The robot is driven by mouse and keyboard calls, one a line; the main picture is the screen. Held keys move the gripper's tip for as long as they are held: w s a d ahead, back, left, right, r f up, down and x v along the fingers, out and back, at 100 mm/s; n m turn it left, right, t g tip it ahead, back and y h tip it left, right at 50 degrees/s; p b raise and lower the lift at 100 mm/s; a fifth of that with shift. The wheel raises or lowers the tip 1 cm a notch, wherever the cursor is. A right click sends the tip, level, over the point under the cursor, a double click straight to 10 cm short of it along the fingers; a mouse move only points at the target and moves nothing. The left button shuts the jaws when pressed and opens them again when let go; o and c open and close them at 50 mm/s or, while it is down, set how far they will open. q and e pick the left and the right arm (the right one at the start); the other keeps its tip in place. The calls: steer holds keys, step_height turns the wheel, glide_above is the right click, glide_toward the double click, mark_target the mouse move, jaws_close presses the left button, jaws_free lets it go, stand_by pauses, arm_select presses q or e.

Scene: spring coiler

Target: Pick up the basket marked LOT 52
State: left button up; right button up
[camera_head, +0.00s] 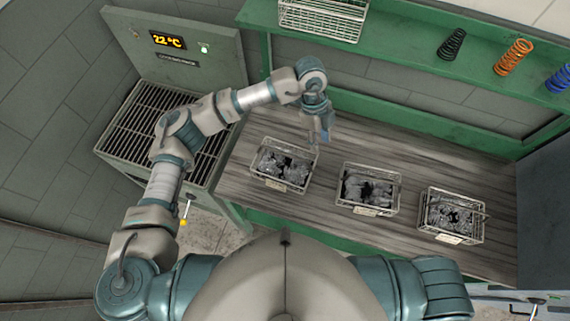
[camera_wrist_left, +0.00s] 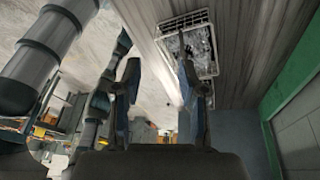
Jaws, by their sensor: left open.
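Three wire baskets with grey metal parts inside stand in a row on the workbench: a left basket (camera_head: 281,165), a middle basket (camera_head: 368,189) and a right basket (camera_head: 451,215). Each has a pale tag on its front, too small to read, so I cannot tell which is LOT 52. My left gripper (camera_head: 324,132) points down above the bench, just behind the right end of the left basket, and is empty. In the left wrist view its fingers (camera_wrist_left: 160,75) are apart, and one basket (camera_wrist_left: 190,47) shows beyond the right finger. My right gripper is not in view.
The wooden bench top (camera_head: 330,225) is bare around the baskets. A green shelf (camera_head: 400,38) behind carries an empty wire basket (camera_head: 322,18) and coil springs (camera_head: 513,57). A slatted grate unit (camera_head: 125,150) with a 22 °C display stands at left.

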arm_select(q)
steer(key=w+a+r+n+t+y, duration=0.25)
steer(key=w+a+y, duration=0.2)
steer(key=a, duration=0.25)
steer(key=p, duration=0.3)
glide_toward(285, 153)
steer(key=x, duration=0.8)
steer(key=p+x, duration=0.1)
steer(key=x, duration=0.1)
steer(key=shift+w+g+h, duration=0.1)
steer(key=shift+g+h, duration=0.15)
steer(key=shift+f, duration=0.35)
jaws_close()
steer(key=shift+r, duration=0.1)
